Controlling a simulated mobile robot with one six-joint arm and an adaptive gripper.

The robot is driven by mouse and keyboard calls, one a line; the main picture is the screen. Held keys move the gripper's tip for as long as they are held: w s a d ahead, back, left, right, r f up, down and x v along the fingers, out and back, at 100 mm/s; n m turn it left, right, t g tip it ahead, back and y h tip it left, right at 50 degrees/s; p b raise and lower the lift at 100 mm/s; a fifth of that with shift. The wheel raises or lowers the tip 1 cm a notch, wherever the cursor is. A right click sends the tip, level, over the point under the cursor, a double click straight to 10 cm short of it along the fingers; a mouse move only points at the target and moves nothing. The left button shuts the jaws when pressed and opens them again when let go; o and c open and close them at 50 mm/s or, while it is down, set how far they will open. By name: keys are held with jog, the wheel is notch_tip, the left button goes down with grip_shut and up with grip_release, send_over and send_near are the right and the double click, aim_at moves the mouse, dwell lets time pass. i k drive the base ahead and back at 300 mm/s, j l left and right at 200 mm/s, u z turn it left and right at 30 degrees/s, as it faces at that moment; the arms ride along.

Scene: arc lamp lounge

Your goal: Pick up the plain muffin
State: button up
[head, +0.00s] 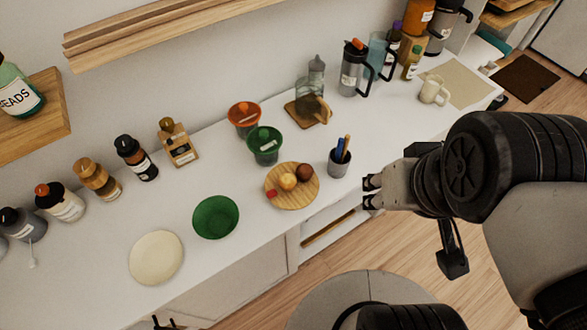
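A round wooden board (292,204) lies on the white counter and holds a few small items. A golden-yellow rounded item (288,181), which looks like the plain muffin, sits near its middle. A darker brown rounded item (304,172) sits against it on the right, and a small red item (271,193) lies on the left. My gripper (369,192) is to the right of the board, apart from it, pointing left. Its two dark fingertips are apart with nothing between them. The items are too small to tell fine detail.
A grey cup with pens (339,164) stands between the board and my gripper. A green bowl (216,217) and cream plate (156,257) are to the left. Green (265,146) and orange (244,119) pots stand behind. Bottles line the wall; a wooden shelf (160,30) is above.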

aim_at(287, 182)
jog(key=k+j+u, duration=0.1)
jog(key=u, duration=0.3)
jog(key=j+u, duration=0.2)
jog(key=u, duration=0.15)
jog(key=k+j+u, duration=0.1)
jog(key=u, duration=0.3)
jog(key=z, duration=0.85)
